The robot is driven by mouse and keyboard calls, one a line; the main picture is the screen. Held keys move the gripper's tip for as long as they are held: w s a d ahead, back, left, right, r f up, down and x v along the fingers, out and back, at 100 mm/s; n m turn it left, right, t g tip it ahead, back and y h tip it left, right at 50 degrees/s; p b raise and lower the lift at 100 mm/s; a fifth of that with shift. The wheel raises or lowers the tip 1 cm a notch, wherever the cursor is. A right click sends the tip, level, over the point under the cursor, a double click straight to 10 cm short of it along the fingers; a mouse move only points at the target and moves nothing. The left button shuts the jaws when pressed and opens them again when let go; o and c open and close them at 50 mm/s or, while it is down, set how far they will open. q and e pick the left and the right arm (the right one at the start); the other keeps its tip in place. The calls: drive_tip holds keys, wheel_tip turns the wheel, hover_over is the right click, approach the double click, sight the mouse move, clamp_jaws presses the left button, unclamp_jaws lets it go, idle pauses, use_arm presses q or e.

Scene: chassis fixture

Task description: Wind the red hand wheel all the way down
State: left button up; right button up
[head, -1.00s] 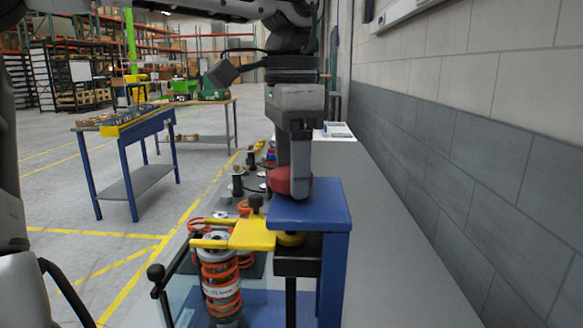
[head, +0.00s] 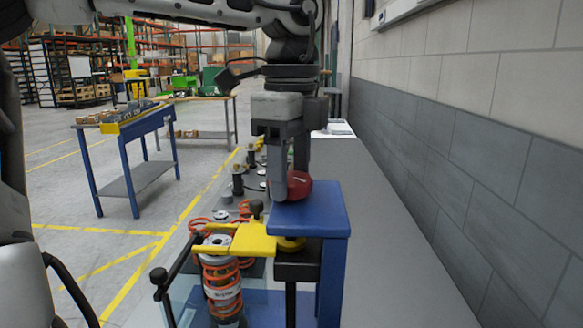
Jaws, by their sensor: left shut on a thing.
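The red hand wheel (head: 300,186) sits on top of the blue press head (head: 322,208). My left gripper (head: 286,178) points straight down from above and is shut on the wheel, with one finger in front of it and the other partly behind. The fingers hide part of the wheel. Below, the yellow plate (head: 252,240) reaches left from the press over a spring strut (head: 222,282) with orange-red coils. The strut stands upright. My right gripper is not in view.
A clear guard panel with a black-knobbed bar (head: 160,276) stands left of the strut. Several black posts (head: 238,184) stand farther back along the bench. A grey wall (head: 470,180) runs along the right. A blue table (head: 125,135) stands away to the left.

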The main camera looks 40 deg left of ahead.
use_arm(q)
drive_tip(key=m+p, duration=0.1)
drive_tip(key=m, duration=0.5)
drive_tip(key=shift+f, duration=0.1)
drive_tip(key=shift+m+p, duration=0.5)
drive_tip(key=shift+m, duration=1.1)
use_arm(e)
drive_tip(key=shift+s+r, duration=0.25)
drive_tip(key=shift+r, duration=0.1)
